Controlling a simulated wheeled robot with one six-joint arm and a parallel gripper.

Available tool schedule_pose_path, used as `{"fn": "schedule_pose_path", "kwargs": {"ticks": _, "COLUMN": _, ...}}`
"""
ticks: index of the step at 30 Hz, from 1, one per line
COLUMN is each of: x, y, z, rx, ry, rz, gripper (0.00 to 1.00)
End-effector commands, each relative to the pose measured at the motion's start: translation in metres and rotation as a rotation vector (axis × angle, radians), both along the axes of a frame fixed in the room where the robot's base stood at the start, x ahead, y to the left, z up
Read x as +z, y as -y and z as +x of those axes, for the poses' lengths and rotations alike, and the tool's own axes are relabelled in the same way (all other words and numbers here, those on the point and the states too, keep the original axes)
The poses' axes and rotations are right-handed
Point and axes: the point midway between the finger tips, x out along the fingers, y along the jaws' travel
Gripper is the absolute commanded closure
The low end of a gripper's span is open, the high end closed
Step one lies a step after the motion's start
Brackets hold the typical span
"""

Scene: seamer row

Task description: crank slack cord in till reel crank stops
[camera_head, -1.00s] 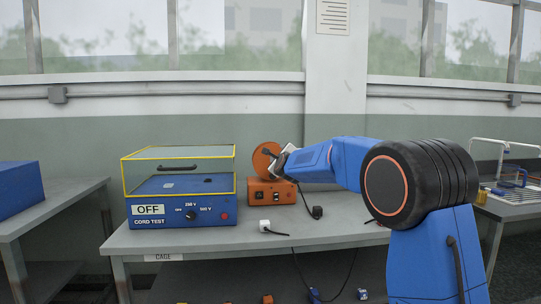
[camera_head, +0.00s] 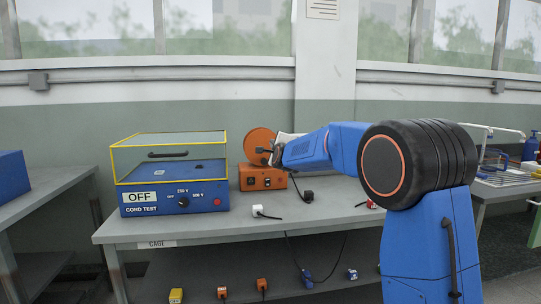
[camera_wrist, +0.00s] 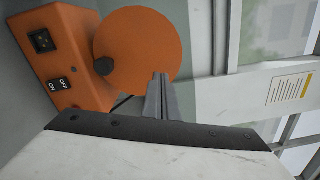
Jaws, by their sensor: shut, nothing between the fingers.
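The cord reel is an orange disc (camera_head: 256,140) on an orange box (camera_head: 262,178), standing on the bench left of my arm. In the wrist view the disc (camera_wrist: 146,42) fills the upper middle, with a dark round crank knob (camera_wrist: 104,66) near its edge. My gripper (camera_wrist: 160,80) is shut and empty, its fingers pointing at the disc's lower edge, apart from the knob in that picture. In the head view my gripper (camera_head: 274,152) is at the disc's right side and partly covers it. A black cord (camera_head: 345,250) hangs in a loop below the bench.
A cord tester (camera_head: 172,200) reading OFF, with a yellow-edged clear cover (camera_head: 168,145), stands left of the reel. A white plug (camera_head: 258,210) and a black plug (camera_head: 308,196) lie on the bench (camera_head: 225,229). Several plugs are below. A window wall rises behind.

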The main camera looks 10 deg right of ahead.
Motion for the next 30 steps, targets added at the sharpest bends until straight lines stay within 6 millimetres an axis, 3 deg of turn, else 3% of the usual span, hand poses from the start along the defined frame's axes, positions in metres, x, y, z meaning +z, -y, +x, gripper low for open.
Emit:
{"fn": "schedule_pose_path", "kwargs": {"ticks": 3, "x": -0.021, "y": 0.026, "z": -0.025, "rx": 0.010, "ry": 0.003, "rz": -0.146, "gripper": 1.00}}
{"fn": "schedule_pose_path", "kwargs": {"ticks": 6, "x": -0.040, "y": 0.040, "z": -0.047, "rx": 0.036, "ry": 0.004, "rz": -0.263, "gripper": 1.00}}
{"fn": "schedule_pose_path", "kwargs": {"ticks": 12, "x": -0.070, "y": 0.051, "z": -0.082, "rx": 0.098, "ry": 0.003, "rz": -0.423, "gripper": 1.00}}
{"fn": "schedule_pose_path", "kwargs": {"ticks": 15, "x": -0.078, "y": 0.053, "z": -0.090, "rx": 0.116, "ry": 0.001, "rz": -0.458, "gripper": 1.00}}
{"fn": "schedule_pose_path", "kwargs": {"ticks": 20, "x": -0.081, "y": 0.052, "z": -0.086, "rx": 0.124, "ry": 0.000, "rz": -0.471, "gripper": 1.00}}
{"fn": "schedule_pose_path", "kwargs": {"ticks": 30, "x": -0.082, "y": 0.045, "z": -0.035, "rx": 0.124, "ry": 0.000, "rz": -0.470, "gripper": 1.00}}
